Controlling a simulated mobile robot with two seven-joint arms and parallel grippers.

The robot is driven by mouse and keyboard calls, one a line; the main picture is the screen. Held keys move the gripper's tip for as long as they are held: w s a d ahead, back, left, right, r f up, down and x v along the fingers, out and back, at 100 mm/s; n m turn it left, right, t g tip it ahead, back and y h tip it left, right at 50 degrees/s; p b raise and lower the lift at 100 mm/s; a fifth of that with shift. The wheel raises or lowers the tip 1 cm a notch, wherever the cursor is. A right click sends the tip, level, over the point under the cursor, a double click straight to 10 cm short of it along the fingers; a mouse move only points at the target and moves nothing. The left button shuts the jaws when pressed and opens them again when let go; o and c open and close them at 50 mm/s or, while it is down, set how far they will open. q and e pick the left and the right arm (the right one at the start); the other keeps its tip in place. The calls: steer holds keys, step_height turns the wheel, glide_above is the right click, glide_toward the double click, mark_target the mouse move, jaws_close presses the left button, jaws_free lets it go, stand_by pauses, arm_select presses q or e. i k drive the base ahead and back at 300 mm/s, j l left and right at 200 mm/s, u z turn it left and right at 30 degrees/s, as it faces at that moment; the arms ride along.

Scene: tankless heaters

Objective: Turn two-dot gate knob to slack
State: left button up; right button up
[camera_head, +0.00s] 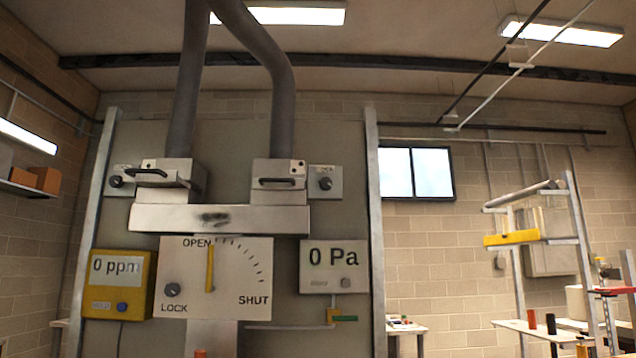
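Two dark round knobs sit on small grey plates beside the heater boxes. One knob (116,182) is left of the left box (165,174). The other knob (325,184) is right of the right box (279,175). Small dark dots show near the top corner of each box, too small to count surely. Lettering on the knob plates is too small to read, so I cannot tell which setting each knob points to. Neither of my grippers is in view.
A central dial panel (235,295) has a yellow pointer (210,268) upright at OPEN and a knob by LOCK. A yellow 0 ppm meter (118,284) is left, a 0 Pa display (334,267) right. A metal post (374,235) stands right of the board.

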mark_target(325, 184)
steer(key=i+l+u, duration=0.5)
steer(key=l+u, duration=0.2)
steer(key=i+l+u, duration=0.2)
steer(key=l+u, duration=0.15)
steer(key=l, duration=0.1)
